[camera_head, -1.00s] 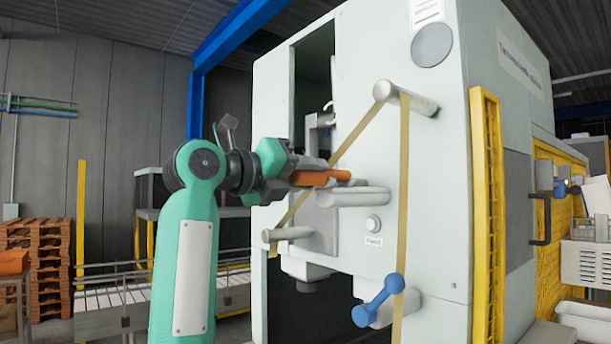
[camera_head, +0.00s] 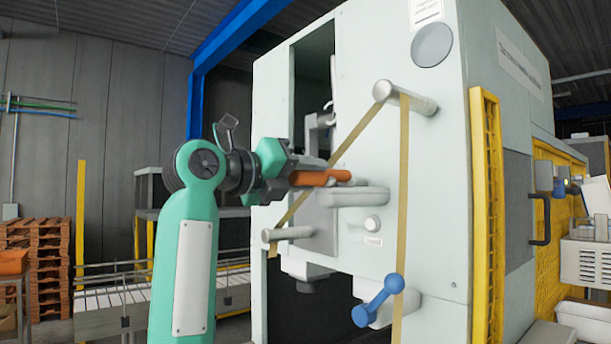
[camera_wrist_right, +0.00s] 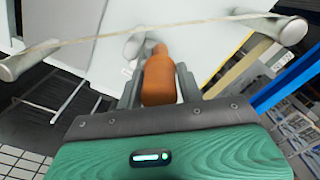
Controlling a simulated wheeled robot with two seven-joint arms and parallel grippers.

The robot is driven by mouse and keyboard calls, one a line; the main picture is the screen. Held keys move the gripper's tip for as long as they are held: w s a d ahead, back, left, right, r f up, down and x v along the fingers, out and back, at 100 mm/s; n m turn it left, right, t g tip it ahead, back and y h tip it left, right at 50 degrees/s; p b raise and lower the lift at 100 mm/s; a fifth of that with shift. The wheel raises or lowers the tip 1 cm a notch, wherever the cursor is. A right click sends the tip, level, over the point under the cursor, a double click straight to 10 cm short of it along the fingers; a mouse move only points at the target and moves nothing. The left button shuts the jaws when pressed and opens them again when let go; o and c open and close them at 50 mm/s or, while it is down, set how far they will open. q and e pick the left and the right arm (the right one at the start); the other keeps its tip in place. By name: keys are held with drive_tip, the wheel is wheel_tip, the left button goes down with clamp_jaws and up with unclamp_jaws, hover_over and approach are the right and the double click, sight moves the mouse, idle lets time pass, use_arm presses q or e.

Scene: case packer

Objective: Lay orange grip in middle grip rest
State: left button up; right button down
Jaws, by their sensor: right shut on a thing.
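The orange grip (camera_head: 325,177) is held by my right gripper (camera_head: 305,174) in front of the pale machine front. In the right wrist view, the orange grip (camera_wrist_right: 160,82) lies between the two fingers of the gripper (camera_wrist_right: 158,90), its far end pointing away. A pale rounded rest (camera_head: 360,197) juts from the machine just below and right of the grip in the head view. I cannot tell whether the grip touches it. A blue grip (camera_head: 378,300) sits at a lower pale holder. My left gripper is not in view.
A tan band (camera_head: 404,200) runs over an upper roller (camera_head: 405,97) and a lower left roller (camera_head: 287,234), close around the rest. A yellow guard (camera_head: 486,215) stands at the right. A dark opening (camera_head: 313,90) lies behind the gripper.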

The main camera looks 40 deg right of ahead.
drive_tip(key=shift+r, duration=0.1)
drive_tip(key=shift+r+p, duration=1.15)
drive_tip(key=shift+r, duration=0.3)
drive_tip(key=shift+a, duration=0.15)
drive_tip(key=a, duration=0.9)
drive_tip(key=shift+s+a, duration=0.2)
drive_tip(key=shift+a, duration=0.2)
